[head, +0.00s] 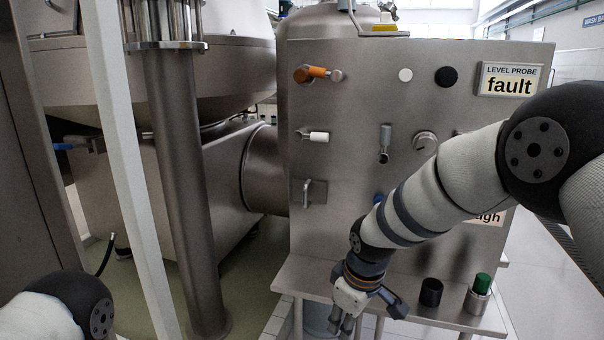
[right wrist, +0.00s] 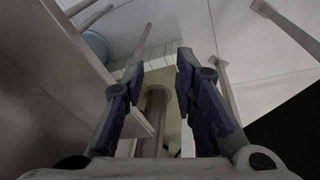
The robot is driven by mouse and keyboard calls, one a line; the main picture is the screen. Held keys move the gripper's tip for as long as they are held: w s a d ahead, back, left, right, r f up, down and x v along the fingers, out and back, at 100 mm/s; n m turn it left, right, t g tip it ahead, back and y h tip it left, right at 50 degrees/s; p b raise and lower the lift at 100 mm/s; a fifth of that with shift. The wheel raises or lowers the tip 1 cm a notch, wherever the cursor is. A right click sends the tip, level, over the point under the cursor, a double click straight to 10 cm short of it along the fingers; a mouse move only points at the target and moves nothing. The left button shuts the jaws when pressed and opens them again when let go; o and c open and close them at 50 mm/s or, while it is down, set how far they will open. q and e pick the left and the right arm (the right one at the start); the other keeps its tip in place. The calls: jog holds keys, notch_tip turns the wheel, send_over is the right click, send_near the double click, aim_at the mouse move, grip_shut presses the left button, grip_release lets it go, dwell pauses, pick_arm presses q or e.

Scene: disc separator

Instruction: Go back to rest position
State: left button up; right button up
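My right arm comes in from the right in the head view, in front of the steel panel (head: 350,110). My right gripper (head: 346,322) hangs pointing down at the front edge of the steel shelf (head: 310,278). In the right wrist view its two fingers (right wrist: 158,95) are spread apart with nothing between them; floor and a steel post show through the gap. Part of my left arm shows at the bottom left of the head view, but the left gripper is out of frame.
A black cup (head: 431,293) and a green-topped cylinder (head: 479,297) stand on the shelf right of my right gripper. Orange (head: 318,72) and white (head: 318,137) handles stick out from the panel. A steel column (head: 180,180) and white post (head: 125,150) stand at left.

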jog(key=s+d+f+m+g, duration=0.1)
jog(key=s+d+f+m, duration=0.25)
jog(key=s+f, duration=0.7)
jog(key=s+d+f+m+g, duration=0.2)
jog(key=s+d+f, duration=0.2)
jog(key=s+f, duration=0.65)
jog(key=s+d+r+m+g, duration=0.1)
jog(key=s+d+r+m, duration=0.1)
jog(key=s, duration=1)
jog(key=s+d+r+m, duration=0.2)
jog(key=s+d+m, duration=0.1)
jog(key=s, duration=0.9)
jog(key=shift+d+g+h, duration=0.4)
jog(key=shift+d, duration=0.3)
